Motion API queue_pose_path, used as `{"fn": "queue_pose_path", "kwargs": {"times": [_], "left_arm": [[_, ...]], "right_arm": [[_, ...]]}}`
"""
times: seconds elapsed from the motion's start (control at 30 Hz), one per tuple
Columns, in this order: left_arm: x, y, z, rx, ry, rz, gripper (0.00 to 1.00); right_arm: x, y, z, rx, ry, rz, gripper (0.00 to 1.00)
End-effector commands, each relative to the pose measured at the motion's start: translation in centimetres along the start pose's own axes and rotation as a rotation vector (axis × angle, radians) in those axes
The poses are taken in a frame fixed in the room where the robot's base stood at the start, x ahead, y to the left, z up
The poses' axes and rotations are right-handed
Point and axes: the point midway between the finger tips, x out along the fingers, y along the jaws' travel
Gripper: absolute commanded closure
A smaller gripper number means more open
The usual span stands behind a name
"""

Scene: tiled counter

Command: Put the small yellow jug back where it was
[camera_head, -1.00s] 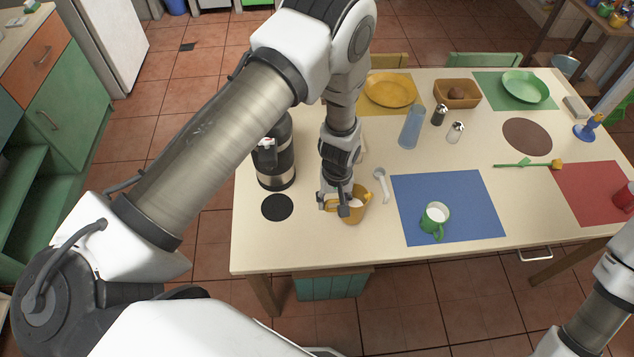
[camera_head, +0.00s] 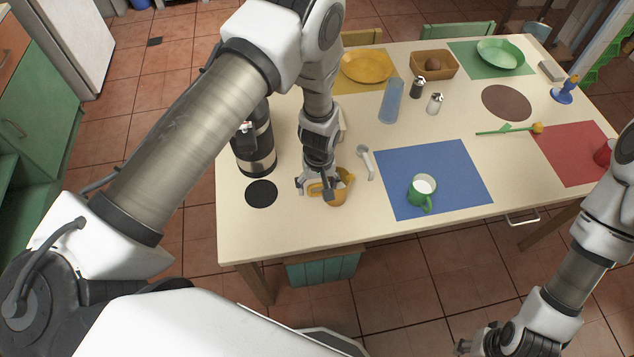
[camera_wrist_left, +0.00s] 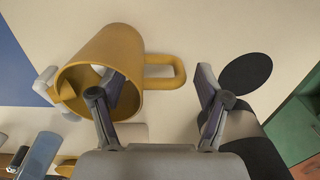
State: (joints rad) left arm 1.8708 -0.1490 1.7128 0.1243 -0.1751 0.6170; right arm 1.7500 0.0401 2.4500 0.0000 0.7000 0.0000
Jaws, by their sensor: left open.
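The small yellow jug (camera_head: 341,196) stands on the cream table, left of the blue placemat. In the left wrist view the jug (camera_wrist_left: 105,48) shows its open mouth, with its handle towards the right. My left gripper (camera_head: 317,189) is at the jug's handle side, fingers apart. In the left wrist view the gripper (camera_wrist_left: 158,88) has one finger at the jug's mouth and the other beyond the handle, over bare table. My right gripper (camera_head: 478,345) shows only partly at the bottom edge, and its jaws are unclear.
A black round mat (camera_head: 261,194) and a black-and-steel flask (camera_head: 256,150) are left of the jug. A green mug (camera_head: 421,190) stands on the blue placemat (camera_head: 452,165). The table's front edge is close.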

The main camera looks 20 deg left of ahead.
Motion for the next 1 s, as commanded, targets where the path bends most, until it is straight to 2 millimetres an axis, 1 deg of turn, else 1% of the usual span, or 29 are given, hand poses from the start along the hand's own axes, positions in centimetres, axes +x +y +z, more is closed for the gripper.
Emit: {"fn": "queue_pose_path", "kwargs": {"times": [0.07,0.17,0.27,0.4,0.5,0.6,0.67,0.8,0.87,0.93,0.97,1.0], "left_arm": [[-0.4,0.0,0.0,0.0,0.001,0.0,0.24],[-1.5,0.1,-0.1,-0.001,0.002,0.001,0.24],[-3.7,0.1,-0.1,0.001,0.005,0.002,0.24],[-7.4,0.1,-0.1,-0.001,0.005,0.003,0.24],[-9.7,0.1,-0.1,0.0,0.004,0.002,0.24],[-11.3,0.0,-0.1,0.0,0.002,0.001,0.24],[-11.9,0.0,0.0,0.0,0.002,0.001,0.24],[-12.2,0.0,0.0,0.0,-0.001,0.0,0.24],[-11.9,-0.3,0.1,0.005,-0.002,-0.002,0.24],[-10.0,-1.6,0.8,0.032,-0.003,-0.011,0.24],[-8.7,-2.6,1.4,0.057,-0.005,-0.017,0.24],[-6.4,-4.4,2.5,0.101,-0.005,-0.025,0.24]], "right_arm": [[-0.3,0.0,0.0,0.0,0.0,0.0,0.6],[0.3,0.0,0.0,0.0,0.0,0.0,0.6],[1.0,0.0,0.0,0.0,0.0,0.0,0.6],[2.1,0.0,0.0,0.0,0.0,0.0,0.6],[2.6,0.0,0.0,0.0,0.0,0.0,0.6],[2.8,0.0,0.0,0.0,0.0,0.0,0.6],[2.9,0.0,0.0,0.0,0.0,0.0,0.6],[2.8,0.0,0.0,0.0,0.0,0.0,0.6],[2.8,0.0,0.0,0.0,0.0,0.0,0.6],[2.8,0.0,0.0,0.0,0.0,0.0,0.6],[2.8,0.0,0.0,0.0,0.0,0.0,0.6],[2.8,0.0,0.0,0.0,0.0,0.0,0.6]]}}
